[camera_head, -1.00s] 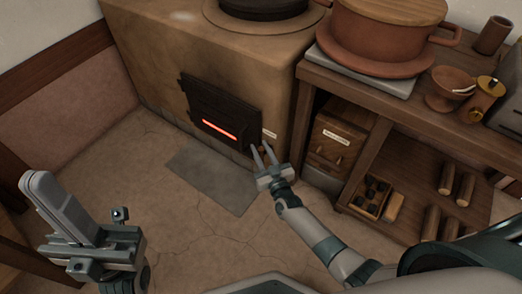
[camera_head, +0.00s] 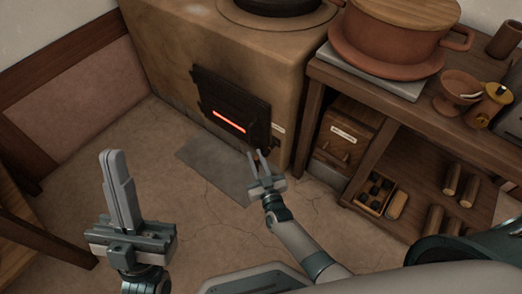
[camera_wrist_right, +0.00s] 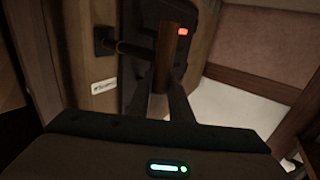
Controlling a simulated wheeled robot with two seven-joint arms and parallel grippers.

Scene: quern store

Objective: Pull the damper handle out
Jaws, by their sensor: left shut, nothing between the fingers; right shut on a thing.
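The damper handle (camera_wrist_right: 163,60) shows in the right wrist view as an upright wooden grip on a dark rod. The rod runs to a dark square plate (camera_wrist_right: 103,40) on the stove's front, and a length of it is visible between plate and grip. My right gripper (camera_head: 258,153) is shut on the grip, which stands between its two fingers (camera_wrist_right: 162,95). In the head view it is low in front of the stove, right of the fire door, and the handle is hard to make out. My left gripper (camera_head: 113,153) is shut and empty, pointing up, far from the handle.
The clay stove (camera_head: 270,60) has a black fire door (camera_head: 231,103) with a glowing slot. A small label (camera_head: 278,129) is beside the handle. A wooden shelf unit (camera_head: 400,115) with pots stands at right. Floor (camera_head: 210,225) in front is clear.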

